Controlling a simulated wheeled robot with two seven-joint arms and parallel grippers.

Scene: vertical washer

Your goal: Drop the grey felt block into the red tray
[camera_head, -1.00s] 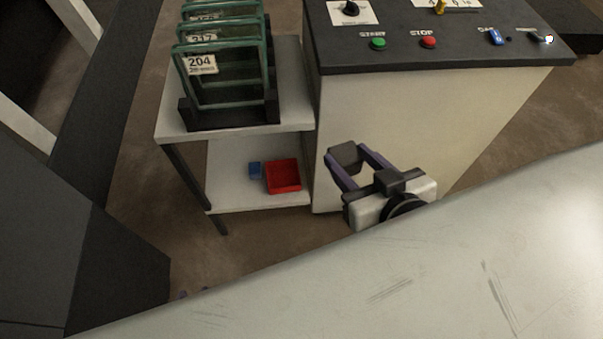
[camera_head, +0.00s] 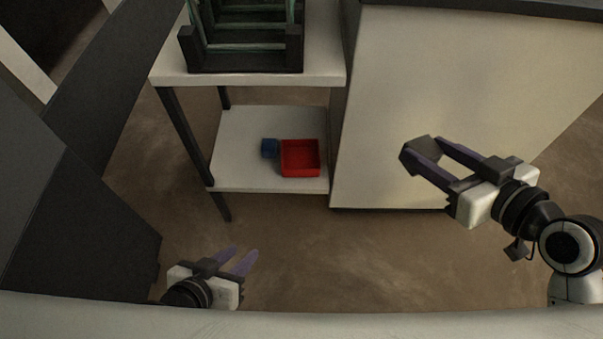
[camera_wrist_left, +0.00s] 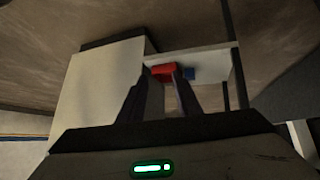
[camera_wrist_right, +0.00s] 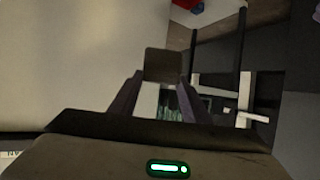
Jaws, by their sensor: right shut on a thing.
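The grey felt block (camera_head: 416,152) is a dark grey cube at the tips of my right gripper (camera_head: 428,158), which is shut on it in front of the pale cabinet. The right wrist view also shows the block (camera_wrist_right: 163,64) between the fingertips. The red tray (camera_head: 300,158) sits on the lower shelf, to the left of and below the block in the head view. It also shows in the left wrist view (camera_wrist_left: 164,70) and at the top edge of the right wrist view (camera_wrist_right: 187,4). My left gripper (camera_head: 240,257) is open and empty, low at the left.
A small blue block (camera_head: 269,148) lies just left of the tray. The upper shelf (camera_head: 250,80) overhangs the lower shelf (camera_head: 235,170) and carries a dark rack (camera_head: 245,62). The cabinet (camera_head: 440,110) stands right of the shelves. Open floor lies in front.

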